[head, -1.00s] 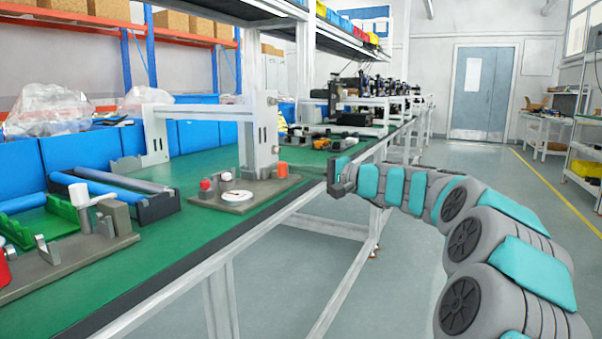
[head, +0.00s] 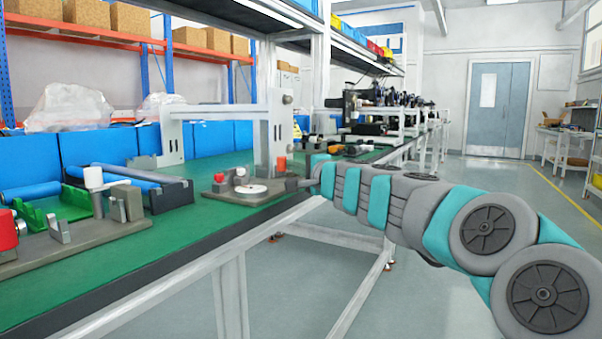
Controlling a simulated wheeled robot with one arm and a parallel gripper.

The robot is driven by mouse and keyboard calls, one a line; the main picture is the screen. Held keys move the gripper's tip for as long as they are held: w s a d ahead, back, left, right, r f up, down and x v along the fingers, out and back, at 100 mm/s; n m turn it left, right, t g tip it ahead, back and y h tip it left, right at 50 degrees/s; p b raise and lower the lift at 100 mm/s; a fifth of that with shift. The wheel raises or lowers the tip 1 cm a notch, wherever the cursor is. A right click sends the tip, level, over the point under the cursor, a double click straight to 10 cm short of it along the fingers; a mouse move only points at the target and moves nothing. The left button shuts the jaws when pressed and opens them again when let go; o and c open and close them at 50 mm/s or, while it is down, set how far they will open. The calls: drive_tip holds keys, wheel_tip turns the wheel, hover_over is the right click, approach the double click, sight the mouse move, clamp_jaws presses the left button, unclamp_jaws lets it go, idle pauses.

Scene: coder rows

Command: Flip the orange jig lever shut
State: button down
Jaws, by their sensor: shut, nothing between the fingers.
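The grey jig plate (head: 222,188) lies on the green bench top near its front edge. An orange cylindrical lever grip (head: 281,163) stands upright at the plate's right back, in front of a grey post. A white disc (head: 251,189) lies on the plate, and a small red knob (head: 240,172) stands at its left. My gripper (head: 291,184) is shut and empty, low at the jig's right side, just below and right of the orange grip. Its small fingertips look close to the plate; I cannot tell whether they touch anything.
A tall grey frame (head: 275,120) rises right behind the jig. Another fixture with a white knob (head: 93,178) and a red part stands at the left. Blue bins (head: 108,145) line the back. Green bench top (head: 180,228) is clear before the jig.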

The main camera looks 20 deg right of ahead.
sight(281, 164)
drive_tip(key=shift+w+a, duration=0.35)
drive_tip(key=shift+a, duration=0.05)
drive_tip(key=shift+w+a+m+h+b, duration=0.1)
drive_tip(key=shift+a+m+h+b, duration=0.2)
drive_tip(key=shift+h, duration=0.2)
drive_tip(key=h, duration=0.1)
drive_tip(key=m+h, duration=0.2)
drive_tip(key=shift+w+a+r, duration=0.1)
drive_tip(key=shift+w+a, duration=0.15)
drive_tip(key=shift+w, duration=0.1)
drive_tip(key=shift+w+a+m+h, duration=0.1)
drive_tip(key=shift+w+m+h, duration=0.15)
drive_tip(key=shift+m+h, duration=0.35)
drive_tip(key=shift+w+a+m+h, duration=0.1)
drive_tip(key=shift+w+m+h, duration=0.2)
drive_tip(key=shift+h, duration=0.6)
